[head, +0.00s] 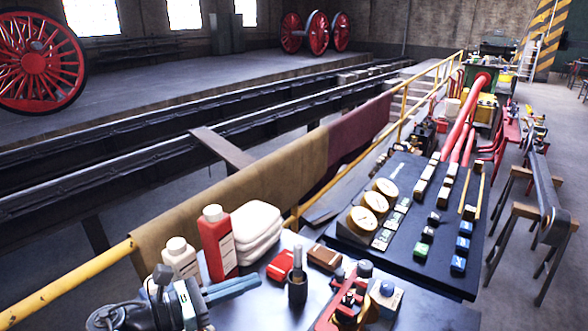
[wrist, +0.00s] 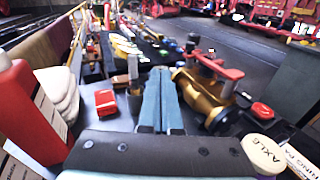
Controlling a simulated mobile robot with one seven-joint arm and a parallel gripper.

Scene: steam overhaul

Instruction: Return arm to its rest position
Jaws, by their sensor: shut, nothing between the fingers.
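My gripper (head: 256,282) is low in the head view, over the near end of the dark bench. Its teal fingers lie together and hold nothing. In the wrist view the gripper (wrist: 161,75) points away along the bench, between a red box (wrist: 105,102) on the left and a brass fitting with red handles (wrist: 205,92) on the right. My dark arm shows at the lower left of the head view. The rest position itself is not marked in either view.
A red bottle (head: 217,245), a white bottle (head: 181,262) and folded white cloths (head: 256,232) stand close behind my gripper. A dark cup (head: 297,288) holding a handled tool is right of it. A yellow rail (head: 60,284) runs along the bench's left side.

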